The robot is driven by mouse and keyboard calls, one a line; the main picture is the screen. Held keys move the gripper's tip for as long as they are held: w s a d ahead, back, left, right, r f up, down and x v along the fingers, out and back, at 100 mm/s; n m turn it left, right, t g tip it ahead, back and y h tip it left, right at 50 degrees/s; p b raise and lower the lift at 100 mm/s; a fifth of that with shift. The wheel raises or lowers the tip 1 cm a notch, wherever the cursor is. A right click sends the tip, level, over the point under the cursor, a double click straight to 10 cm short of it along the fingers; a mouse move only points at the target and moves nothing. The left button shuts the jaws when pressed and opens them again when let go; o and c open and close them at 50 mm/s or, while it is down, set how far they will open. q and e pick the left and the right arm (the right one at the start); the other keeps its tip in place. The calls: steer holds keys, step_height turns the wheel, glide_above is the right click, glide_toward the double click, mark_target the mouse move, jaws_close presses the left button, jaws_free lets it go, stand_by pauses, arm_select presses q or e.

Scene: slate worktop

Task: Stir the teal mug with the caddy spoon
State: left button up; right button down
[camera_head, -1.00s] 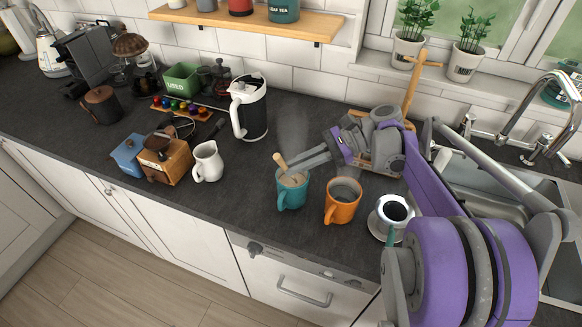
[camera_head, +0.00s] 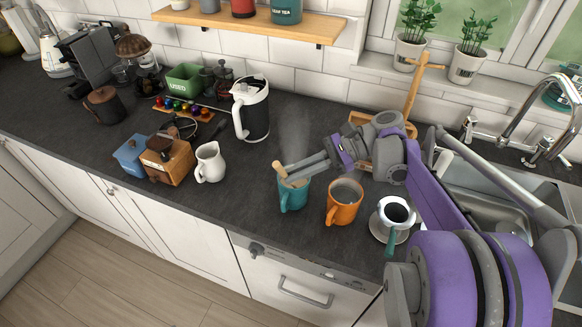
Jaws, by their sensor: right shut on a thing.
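The teal mug (camera_head: 293,197) stands upright on the slate worktop near its front edge. A wooden spoon handle (camera_head: 280,169) sticks up out of the mug, tilted to the left; the spoon's lower end is hidden inside. My right gripper (camera_head: 291,178) reaches in from the right, low over the mug's rim, with its fingers shut on the spoon. The fingers cover part of the rim and the contents. My left gripper is not in view.
An orange mug (camera_head: 344,202) stands close on the right, under my right arm. A white cup with dark liquid (camera_head: 397,211) stands on a saucer further right. A white jug (camera_head: 210,163) and a wooden grinder (camera_head: 167,160) are to the left. The sink (camera_head: 487,195) is at the right.

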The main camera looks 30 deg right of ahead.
mark_target(278, 163)
steer(key=shift+w+d, duration=0.3)
steer(key=shift+d, duration=0.05)
steer(key=shift+w+a, duration=0.4)
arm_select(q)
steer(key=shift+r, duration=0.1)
arm_select(e)
steer(key=shift+s+a+r+p, duration=0.1)
steer(key=shift+a+r+p, duration=0.25)
steer(key=shift+r+p, duration=0.35)
steer(key=shift+a+r+p, duration=0.3)
steer(key=shift+r+p, duration=0.15)
steer(key=shift+r, duration=0.5)
steer(key=shift+s+a+r+p, duration=0.1)
steer(key=shift+a+r+p, duration=0.25)
steer(key=shift+r+p, duration=0.35)
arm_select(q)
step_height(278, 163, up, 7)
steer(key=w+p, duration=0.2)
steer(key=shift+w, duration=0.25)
arm_select(e)
steer(key=shift+s+a+r, duration=0.1)
steer(key=shift+a+r, duration=0.2)
steer(key=shift+r, duration=0.45)
steer(key=shift+w+a+r, duration=0.1)
steer(key=shift+a+r, duration=0.2)
steer(key=shift+r, duration=0.45)
steer(key=shift+s+a+r, duration=0.1)
steer(key=shift+a+r, duration=0.2)
steer(key=shift+r, duration=0.45)
